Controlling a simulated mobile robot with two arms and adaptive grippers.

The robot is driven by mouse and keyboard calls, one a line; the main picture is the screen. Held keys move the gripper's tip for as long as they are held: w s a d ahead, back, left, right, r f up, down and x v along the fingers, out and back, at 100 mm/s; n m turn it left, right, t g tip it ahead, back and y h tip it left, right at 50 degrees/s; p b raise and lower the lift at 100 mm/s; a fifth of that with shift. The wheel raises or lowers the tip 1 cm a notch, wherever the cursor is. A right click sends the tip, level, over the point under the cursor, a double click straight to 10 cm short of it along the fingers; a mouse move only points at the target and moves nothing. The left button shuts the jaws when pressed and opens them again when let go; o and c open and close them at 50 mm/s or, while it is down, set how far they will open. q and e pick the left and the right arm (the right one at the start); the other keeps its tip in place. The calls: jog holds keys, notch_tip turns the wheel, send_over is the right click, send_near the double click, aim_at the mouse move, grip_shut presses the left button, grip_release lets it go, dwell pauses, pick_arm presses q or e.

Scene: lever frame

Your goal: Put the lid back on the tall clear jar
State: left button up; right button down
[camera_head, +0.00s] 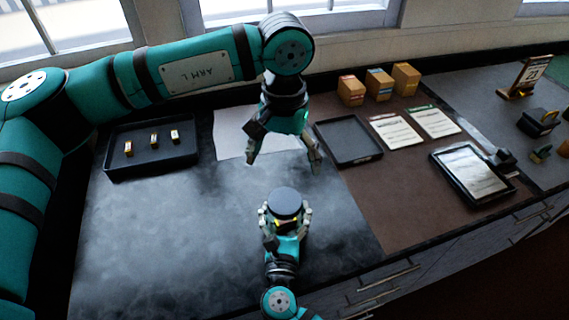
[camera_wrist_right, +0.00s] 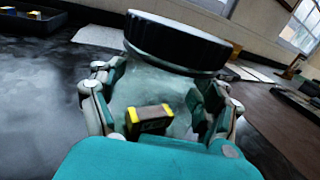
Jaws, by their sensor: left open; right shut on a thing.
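The clear jar (camera_wrist_right: 160,88) has a wide black lid (camera_wrist_right: 177,42) on its mouth; the lid also shows from above in the head view (camera_head: 285,203). I cannot tell whether the lid is fully seated. My right gripper (camera_head: 286,220) is shut on the jar, with its fingers around both sides of the jar body below the lid. A small yellow and black block (camera_wrist_right: 150,118) shows at the jar's near side; I cannot tell if it is inside. My left gripper (camera_head: 284,163) is open and empty, pointing down beyond the lid, apart from it.
A black tray (camera_head: 118,172) with small gold pieces is at the left. An empty dark tray (camera_head: 347,142), cards (camera_head: 397,131) and small boxes (camera_head: 378,84) are on the right. A white sheet (camera_head: 230,137) lies behind my left gripper. The dark counter (camera_head: 160,245) is clear at the left front.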

grip_release()
jog(key=s, duration=1.2)
jog(key=shift+a, duration=0.3)
